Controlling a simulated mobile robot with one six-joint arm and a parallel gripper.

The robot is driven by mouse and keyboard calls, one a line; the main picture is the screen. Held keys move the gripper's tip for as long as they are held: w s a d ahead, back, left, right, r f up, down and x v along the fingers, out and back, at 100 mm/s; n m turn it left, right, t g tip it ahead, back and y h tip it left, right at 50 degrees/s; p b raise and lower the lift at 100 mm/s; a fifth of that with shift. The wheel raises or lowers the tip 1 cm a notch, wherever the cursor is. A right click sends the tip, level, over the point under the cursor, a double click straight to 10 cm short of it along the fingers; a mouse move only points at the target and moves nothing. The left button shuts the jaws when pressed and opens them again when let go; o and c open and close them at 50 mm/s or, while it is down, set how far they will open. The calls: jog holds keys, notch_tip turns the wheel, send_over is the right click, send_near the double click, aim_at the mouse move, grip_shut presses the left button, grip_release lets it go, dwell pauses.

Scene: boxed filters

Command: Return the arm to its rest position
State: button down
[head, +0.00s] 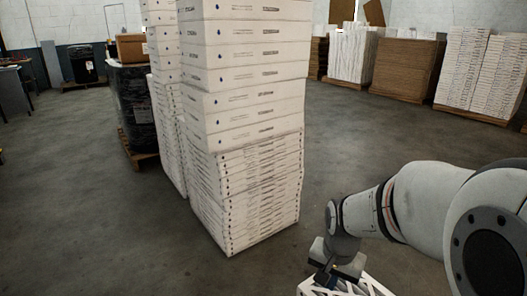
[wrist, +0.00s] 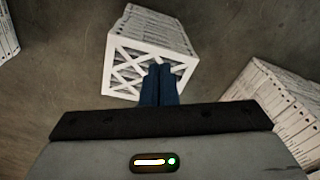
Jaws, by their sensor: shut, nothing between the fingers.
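My arm reaches in from the right in the head view, bent downward. My gripper (wrist: 158,85) shows in the wrist view as two blue fingers side by side, shut with nothing between them. The fingers overlap the near edge of a white boxed filter with a lattice face (wrist: 122,72) in that view; I cannot tell whether they touch it. In the head view the white lattice (head: 368,287) shows at the bottom edge, just below my gripper, and is mostly cut off.
A tall stack of white boxes (head: 245,120) stands left of my arm. A black-wrapped pallet load (head: 133,105) is behind it. Brown stacks (head: 407,68) and white stacks (head: 352,55) line the back. In the wrist view, boxes (wrist: 275,105) lie at right. Floor (head: 75,190) at left is clear.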

jog(key=s+r+n+p, duration=0.3)
jog(key=s+r+p, duration=0.2)
jog(key=r, duration=0.6)
jog(key=s+r+n+t+p, duration=0.1)
jog(key=s+r+n+p, duration=0.2)
jog(key=r+p, duration=0.5)
notch_tip(320, 180, up, 4)
jog(key=shift+s+a+f, duration=0.25)
jog(key=shift+s+a, duration=0.05)
jog(key=shift+s, duration=0.6)
